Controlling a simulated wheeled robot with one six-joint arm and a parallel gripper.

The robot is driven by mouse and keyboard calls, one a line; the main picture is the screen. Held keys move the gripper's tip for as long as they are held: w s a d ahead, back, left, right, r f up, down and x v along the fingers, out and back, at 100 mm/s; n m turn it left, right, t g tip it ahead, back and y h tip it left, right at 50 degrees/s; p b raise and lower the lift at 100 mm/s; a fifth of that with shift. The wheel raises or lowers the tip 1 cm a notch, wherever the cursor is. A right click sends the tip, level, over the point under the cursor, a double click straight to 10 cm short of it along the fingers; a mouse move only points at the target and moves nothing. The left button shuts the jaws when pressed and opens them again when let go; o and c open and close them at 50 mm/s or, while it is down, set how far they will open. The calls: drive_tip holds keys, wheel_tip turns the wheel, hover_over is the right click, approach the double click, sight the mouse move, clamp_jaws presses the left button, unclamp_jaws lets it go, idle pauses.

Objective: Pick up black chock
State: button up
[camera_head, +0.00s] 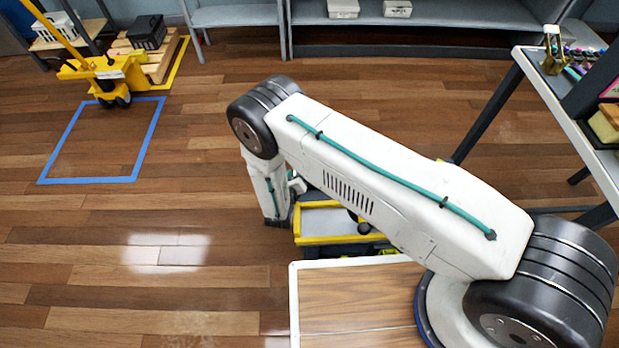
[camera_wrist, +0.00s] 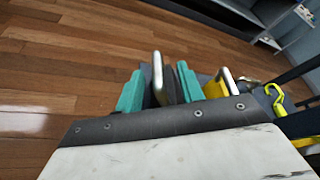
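My gripper (camera_wrist: 175,86) shows at the middle of the wrist view, beyond its dark mounting bar. Teal and metallic upright parts stand close together there, with dark surfaces between them. I cannot tell whether the fingers are open or shut, or whether one dark surface is the black chock. In the head view my arm reaches left and bends down beside a yellow-rimmed grey tray, and the fingers are hidden. A small dark rounded thing (camera_head: 363,227) shows at the tray, partly behind my arm. I cannot make out the black chock for certain.
The yellow-rimmed tray (camera_head: 330,239) lies low beside my arm. A yellow hook (camera_wrist: 276,99) shows at the right in the wrist view. A table (camera_head: 597,165) stands at the right. A yellow pallet jack (camera_head: 105,68) stands at the far left. The wooden floor at left is clear.

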drive_tip(key=x, duration=0.4)
drive_tip(key=shift+a, duration=0.15)
clamp_jaws()
idle(1.2)
